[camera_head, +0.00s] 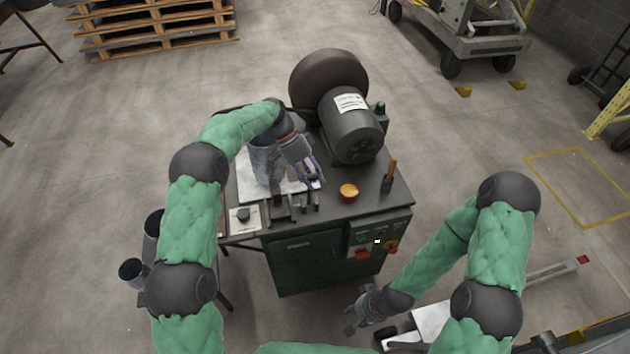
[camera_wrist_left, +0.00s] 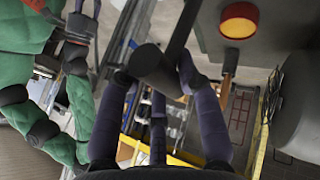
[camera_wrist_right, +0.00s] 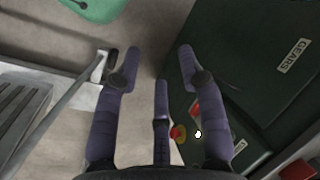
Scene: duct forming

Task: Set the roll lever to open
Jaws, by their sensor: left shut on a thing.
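The forming machine is a dark green cabinet (camera_head: 320,262) with a grey top and a motor (camera_head: 352,125) at its back. My left gripper (camera_head: 308,174) is over the top, shut on a dark cylindrical grip (camera_wrist_left: 150,66) at the end of a dark bar (camera_wrist_left: 182,30). I cannot tell for sure whether this is the roll lever; the fingers hide much of it in the head view. An orange-handled lever (camera_head: 390,172) stands upright at the right of the top, apart from the gripper. My right gripper (camera_head: 362,310) is open and empty, low in front of the cabinet.
A control panel (camera_head: 378,240) with red and yellow parts is on the cabinet front. Metal tubes (camera_head: 132,270) stand at the left. Pallets (camera_head: 150,25) and a wheeled cart (camera_head: 465,30) are farther back.

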